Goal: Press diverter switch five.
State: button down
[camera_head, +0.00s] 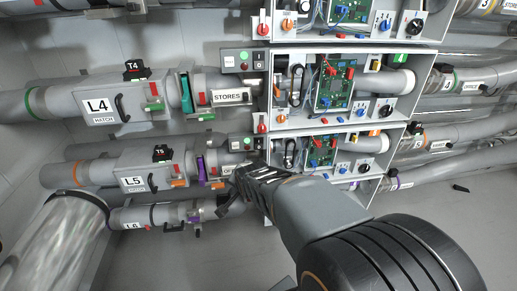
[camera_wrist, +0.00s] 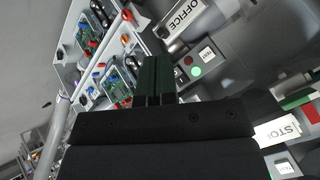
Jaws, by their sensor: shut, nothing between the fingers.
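The L5 line (camera_head: 134,183) runs across the left of the head view. At its right end is a small grey switch box (camera_head: 240,144) with a green button and a pale switch; I cannot read a five on it. In the wrist view, a box with green and red buttons (camera_wrist: 193,65) and a white labelled switch (camera_wrist: 207,54) sits beside an OFFICE label (camera_wrist: 186,16). My gripper (camera_head: 237,184) is in front of the L5 line's right end, below the box. In the wrist view its fingers (camera_wrist: 157,62) are together and empty, apart from the white switch.
The L4 line (camera_head: 96,106) above has its own switch box (camera_head: 242,61) and a STORES label (camera_head: 228,96). Open cabinets with green circuit boards (camera_head: 335,88) stand to the right. A clear pipe (camera_head: 60,240) is at lower left. Bare floor (camera_head: 190,265) lies below.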

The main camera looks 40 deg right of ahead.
aim_at(258, 147)
jog(key=w+d+r+m+t+h, duration=0.2)
jog(key=w+d+m+t+h, duration=0.1)
jog(key=d+m, duration=0.7)
jog(key=shift+w+d+r+m+t, duration=0.2)
jog(key=shift+w+m+t, duration=0.1)
jog(key=shift+m+t, duration=0.15)
jog(key=b+x, duration=0.2)
jog(key=x, duration=1.2)
jog(key=shift+d+r, duration=0.1)
jog(key=shift+b, duration=0.35)
jog(key=b, duration=0.1)
jog(key=f+t+b, duration=0.1)
jog(key=b, duration=0.1)
jog(key=shift+w+d+h, duration=0.1)
jog(key=shift+w+h, duration=0.1)
jog(key=shift+h, duration=0.1)
jog(key=shift+r+p, duration=0.45)
jog(key=shift+p, duration=0.25)
